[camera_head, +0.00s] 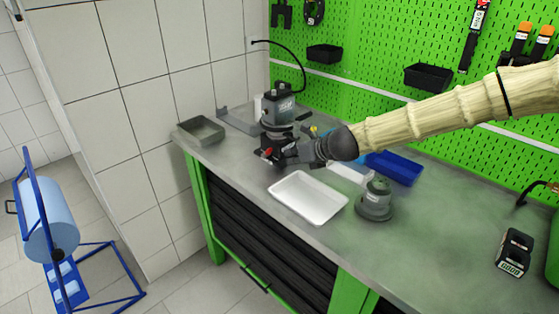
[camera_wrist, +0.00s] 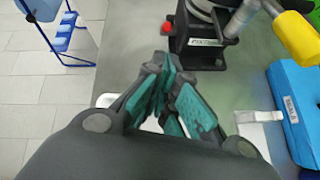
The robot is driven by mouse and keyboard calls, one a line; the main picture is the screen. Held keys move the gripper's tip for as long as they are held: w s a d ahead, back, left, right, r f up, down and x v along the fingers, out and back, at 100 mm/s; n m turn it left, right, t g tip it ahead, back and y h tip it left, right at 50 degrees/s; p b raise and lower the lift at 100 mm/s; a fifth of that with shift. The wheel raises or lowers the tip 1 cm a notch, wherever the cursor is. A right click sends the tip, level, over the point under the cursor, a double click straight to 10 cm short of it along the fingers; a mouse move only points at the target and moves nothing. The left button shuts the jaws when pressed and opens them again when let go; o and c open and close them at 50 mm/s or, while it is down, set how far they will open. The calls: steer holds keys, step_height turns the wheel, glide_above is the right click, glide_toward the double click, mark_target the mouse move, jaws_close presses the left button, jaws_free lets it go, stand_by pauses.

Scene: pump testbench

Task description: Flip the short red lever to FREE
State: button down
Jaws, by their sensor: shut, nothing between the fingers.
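The short red lever (camera_head: 266,152) shows as a small red spot at the foot of the dark pump (camera_head: 281,102) in the head view. In the wrist view the red lever (camera_wrist: 167,28) is at the left side of a black clamp block (camera_wrist: 203,50) with a white label, whose text is too small to read surely. My gripper (camera_head: 284,158) is beside the pump's base, close to the lever. In the wrist view my gripper (camera_wrist: 168,72), with teal finger pads, is shut and empty just below the red lever. A gap seems to show between them; contact cannot be told.
A white tray (camera_head: 307,197) lies in front of my gripper, with a grey round part (camera_head: 375,203) to its right. A blue tray (camera_head: 395,167) and a grey metal tray (camera_head: 201,131) are on the bench. A yellow-ended handle (camera_wrist: 298,38) juts at upper right in the wrist view.

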mark_target(269, 152)
steer(key=shift+p+x, duration=1.05)
steer(key=shift+x, duration=3.95)
steer(key=shift+r+p, duration=0.35)
steer(key=shift+p, duration=0.5)
steer(key=shift+a+f, duration=0.1)
steer(key=shift+f, duration=0.05)
steer(key=shift+p, duration=0.3)
steer(key=shift+g+h, duration=0.3)
